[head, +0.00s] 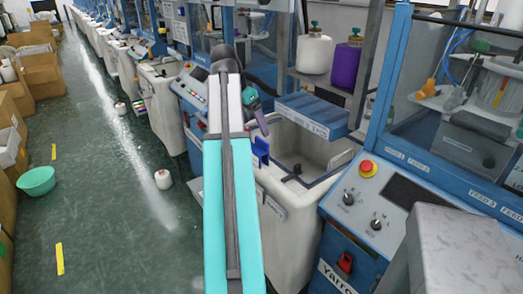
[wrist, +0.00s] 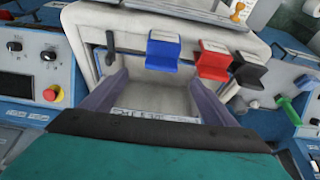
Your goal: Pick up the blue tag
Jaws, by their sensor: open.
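The blue tag (head: 261,150) hangs on the near rim of a pale bin (head: 318,150) in the head view, beside my teal arm. In the wrist view the blue tag (wrist: 163,50) is on the bin's rim, left of a red tag (wrist: 212,60) and a black tag (wrist: 245,68).
A blue box (head: 312,115) sits across the bin's back. A machine panel with a red button (head: 366,168) stands to the right. A shelf holds a white jug (head: 314,53) and a purple jug (head: 345,66). The green floor at left is mostly clear, with a green bowl (head: 36,181).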

